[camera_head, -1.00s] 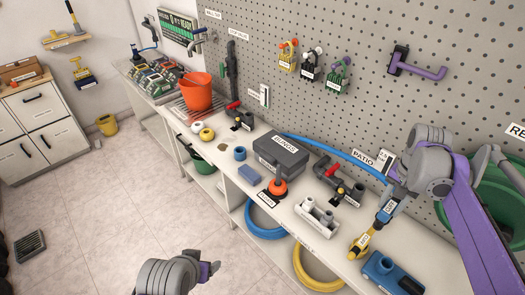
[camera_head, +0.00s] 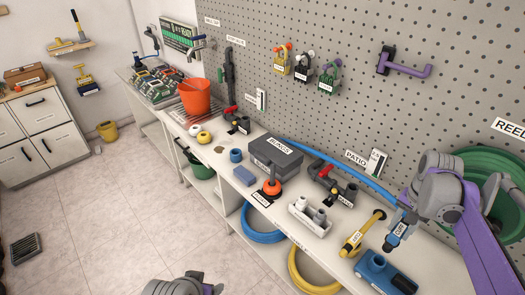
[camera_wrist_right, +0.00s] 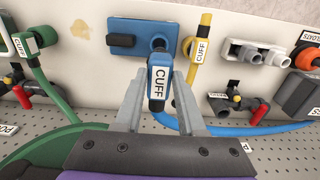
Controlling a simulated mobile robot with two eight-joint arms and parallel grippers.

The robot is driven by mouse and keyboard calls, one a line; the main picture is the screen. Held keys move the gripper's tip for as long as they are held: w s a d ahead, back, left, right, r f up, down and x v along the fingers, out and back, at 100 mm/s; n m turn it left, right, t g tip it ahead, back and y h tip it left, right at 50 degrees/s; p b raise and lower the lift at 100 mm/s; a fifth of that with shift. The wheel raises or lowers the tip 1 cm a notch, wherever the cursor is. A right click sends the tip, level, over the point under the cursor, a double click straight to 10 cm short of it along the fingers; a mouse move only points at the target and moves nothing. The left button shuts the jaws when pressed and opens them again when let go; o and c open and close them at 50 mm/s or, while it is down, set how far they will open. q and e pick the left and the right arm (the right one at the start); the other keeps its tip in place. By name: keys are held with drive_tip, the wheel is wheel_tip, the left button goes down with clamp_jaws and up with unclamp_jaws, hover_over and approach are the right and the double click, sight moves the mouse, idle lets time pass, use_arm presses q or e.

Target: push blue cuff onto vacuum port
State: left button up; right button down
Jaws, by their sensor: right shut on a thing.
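The blue cuff (camera_head: 398,232), labelled CUFF, is on the end of a blue hose. My right gripper (camera_head: 402,212) is shut on it; the wrist view shows it (camera_wrist_right: 158,80) between the two fingers. The blue vacuum block (camera_head: 388,273) sits on the bench just below the cuff. Its round port (camera_head: 377,261) faces up. In the wrist view the cuff's end overlaps the block (camera_wrist_right: 135,32), and I cannot tell whether it touches the port. My left gripper (camera_head: 208,287) is at the bottom edge, mostly cut off; its jaws are unclear.
A yellow cuff (camera_head: 352,243) lies close left of the blue block, with a grey twin-port fitting (camera_head: 310,214) further left. A green reel (camera_head: 500,180) is behind my right arm.

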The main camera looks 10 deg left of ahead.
sight(388, 249)
use_arm(q)
drive_tip(key=shift+d, duration=0.2)
use_arm(e)
drive_tip(key=shift+d+f, duration=0.15)
drive_tip(key=shift+d, duration=0.05)
use_arm(q)
drive_tip(key=shift+a, duration=0.1)
use_arm(e)
drive_tip(key=shift+a, duration=0.1)
use_arm(q)
drive_tip(key=shift+f, duration=0.1)
use_arm(e)
drive_tip(key=shift+f, duration=0.1)
drive_tip(key=shift+f+b, duration=1.3)
drive_tip(key=shift+f, duration=0.9)
use_arm(q)
drive_tip(key=shift+s+f, duration=0.2)
drive_tip(key=shift+f, duration=0.45)
drive_tip(key=shift+s+f, duration=0.25)
drive_tip(key=shift+f, duration=0.35)
drive_tip(key=shift+s+f, duration=0.2)
drive_tip(key=shift+f, duration=0.45)
use_arm(e)
drive_tip(key=shift+f, duration=0.45)
